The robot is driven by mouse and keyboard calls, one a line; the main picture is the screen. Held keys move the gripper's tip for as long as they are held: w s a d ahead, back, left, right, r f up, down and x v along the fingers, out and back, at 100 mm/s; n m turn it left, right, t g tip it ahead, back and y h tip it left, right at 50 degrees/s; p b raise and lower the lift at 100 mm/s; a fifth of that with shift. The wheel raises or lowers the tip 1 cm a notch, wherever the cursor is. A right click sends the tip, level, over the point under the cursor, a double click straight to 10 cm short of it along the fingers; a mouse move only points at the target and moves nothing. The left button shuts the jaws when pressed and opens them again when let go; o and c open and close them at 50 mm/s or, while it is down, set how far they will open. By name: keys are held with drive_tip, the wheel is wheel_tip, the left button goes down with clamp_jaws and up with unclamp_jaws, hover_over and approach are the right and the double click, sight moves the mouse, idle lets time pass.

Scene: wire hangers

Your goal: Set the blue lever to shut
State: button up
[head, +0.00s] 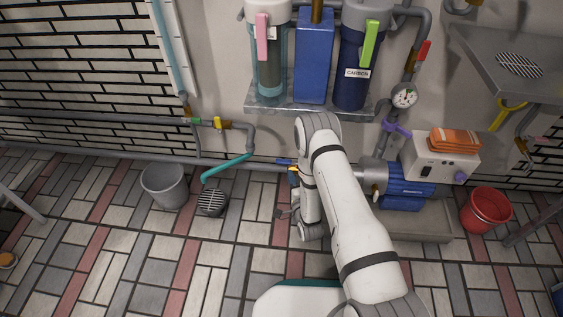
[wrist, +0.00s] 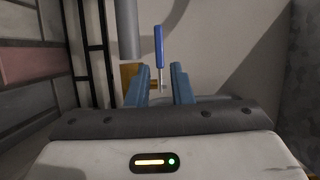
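The blue lever (wrist: 159,47) shows in the wrist view as a slim blue handle with a silver stem. It lies along the grey pipe (wrist: 128,30), above a brass valve body (wrist: 130,76). In the head view the lever (head: 285,161) lies roughly in line with the low wall pipe, left of my forearm. My gripper (wrist: 160,84) is open, its two blue-grey fingers on either side of the lever's stem end in the wrist view. I cannot tell whether the stem is between the fingers or just beyond them. My arm hides part of the valve in the head view.
A blue pump (head: 408,187) and a white control box (head: 440,158) stand right of my arm. A grey bucket (head: 165,186) and a floor drain (head: 212,203) are to the left, a red bucket (head: 485,211) to the right. Filter housings (head: 314,58) hang above.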

sight(284, 171)
drive_tip(key=b+x, duration=0.1)
drive_tip(key=x, duration=0.2)
drive_tip(key=b+x, duration=0.2)
drive_tip(key=x, duration=0.2)
drive_tip(key=shift+w+a, duration=0.15)
drive_tip(key=shift+a, duration=0.15)
drive_tip(key=shift+c, duration=0.3)
clamp_jaws()
drive_tip(key=shift+f, duration=0.1)
